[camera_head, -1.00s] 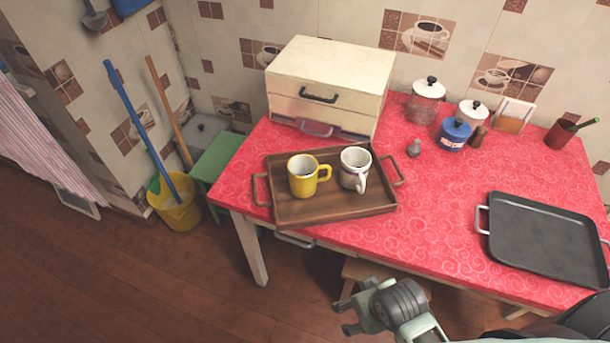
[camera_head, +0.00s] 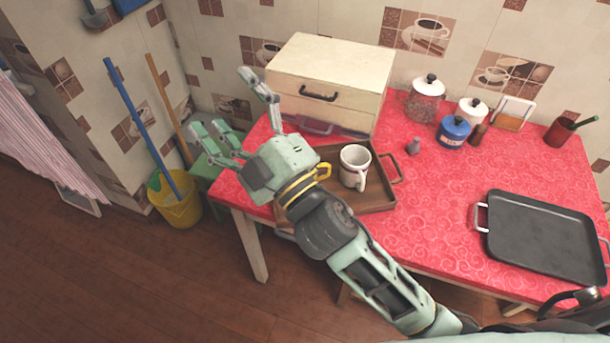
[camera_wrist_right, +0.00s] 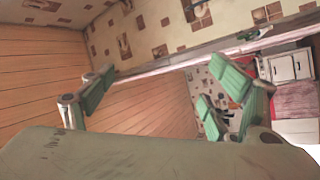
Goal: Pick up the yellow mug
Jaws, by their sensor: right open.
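The yellow mug (camera_head: 323,171) is mostly hidden behind my right gripper in the head view; its handle and a bit of its rim show. It stands on the brown wooden tray (camera_head: 380,196), left of a white mug (camera_head: 354,166). My right gripper (camera_head: 220,108) is open and empty, its palm over the mug in the picture and its fingers pointing up-left past the tray. I cannot tell whether it touches the mug. In the right wrist view the spread fingers (camera_wrist_right: 155,88) have nothing between them, and the yellow mug does not show. My left gripper is not in view.
A cream drawer box (camera_head: 328,82) stands behind the tray. Jars, including a blue one (camera_head: 453,134), are at the back right. A black griddle pan (camera_head: 545,240) lies at the right. The red-covered table (camera_head: 430,205) is clear between tray and pan.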

